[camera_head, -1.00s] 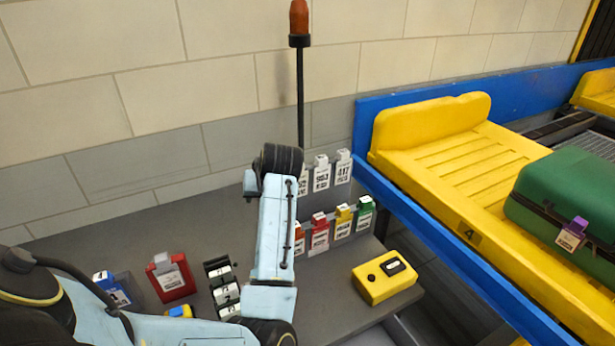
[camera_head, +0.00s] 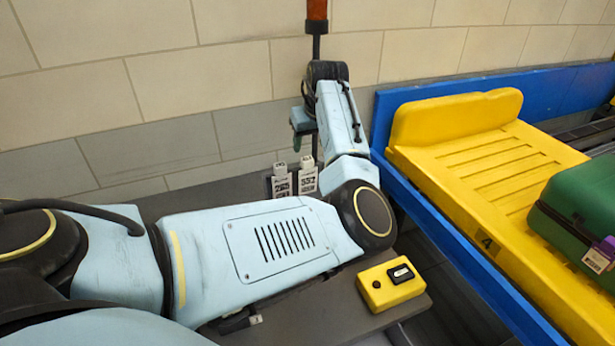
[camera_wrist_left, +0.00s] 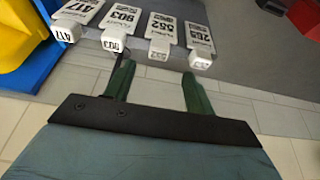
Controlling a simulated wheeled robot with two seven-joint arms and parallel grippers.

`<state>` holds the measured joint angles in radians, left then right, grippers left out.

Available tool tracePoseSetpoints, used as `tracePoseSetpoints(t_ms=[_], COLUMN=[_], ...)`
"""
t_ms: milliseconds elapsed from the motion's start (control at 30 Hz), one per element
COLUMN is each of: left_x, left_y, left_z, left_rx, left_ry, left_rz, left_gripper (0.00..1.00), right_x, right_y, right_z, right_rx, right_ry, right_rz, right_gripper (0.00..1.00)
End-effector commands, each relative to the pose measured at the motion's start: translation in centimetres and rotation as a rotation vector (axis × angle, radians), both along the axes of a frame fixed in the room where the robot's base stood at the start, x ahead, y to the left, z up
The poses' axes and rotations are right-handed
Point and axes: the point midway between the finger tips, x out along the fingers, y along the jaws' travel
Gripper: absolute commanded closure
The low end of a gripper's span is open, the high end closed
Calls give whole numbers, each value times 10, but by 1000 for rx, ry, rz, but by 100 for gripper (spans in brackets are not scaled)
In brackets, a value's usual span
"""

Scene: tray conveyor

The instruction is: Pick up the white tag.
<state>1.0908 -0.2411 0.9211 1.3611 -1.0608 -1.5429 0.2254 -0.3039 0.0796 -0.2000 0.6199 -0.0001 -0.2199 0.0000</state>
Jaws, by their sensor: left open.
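Two white tags (camera_head: 281,181) (camera_head: 308,178) show in the head view; my left arm hides the others. My left gripper (camera_wrist_left: 157,72) is open and empty, with dark green fingers. Its tips lie just short of the white blocks on the 903 and 552 tags, apparently apart from them. In the head view the gripper (camera_head: 301,135) is above the tag row.
A yellow box with a black switch (camera_head: 391,284) sits at the bench's right end. A yellow tray (camera_head: 480,165) with a green suitcase (camera_head: 585,205) is on the blue-edged conveyor (camera_head: 440,240) at right. A pole with an orange top (camera_head: 316,12) stands behind my arm. The tiled wall is close behind.

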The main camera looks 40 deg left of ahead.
Motion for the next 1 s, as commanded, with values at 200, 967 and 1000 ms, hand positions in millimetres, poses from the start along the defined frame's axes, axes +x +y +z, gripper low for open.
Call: tracePoseSetpoints(t_ms=[200, 967, 1000], left_x=[3, 13, 13], left_y=[6, 22, 22], left_z=[-16, -62, -62], left_rx=[-2, 0, 0], left_ry=[-1, -2, -2], left_rz=[-2, -1, -1], left_gripper=[45, 61, 66], right_x=[0, 3, 3], right_y=[2, 1, 1], right_z=[1, 5, 5], right_rx=[2, 2, 2], right_ry=[0, -4, -4], right_rz=[0, 0, 0], right_gripper=[68, 68, 68])
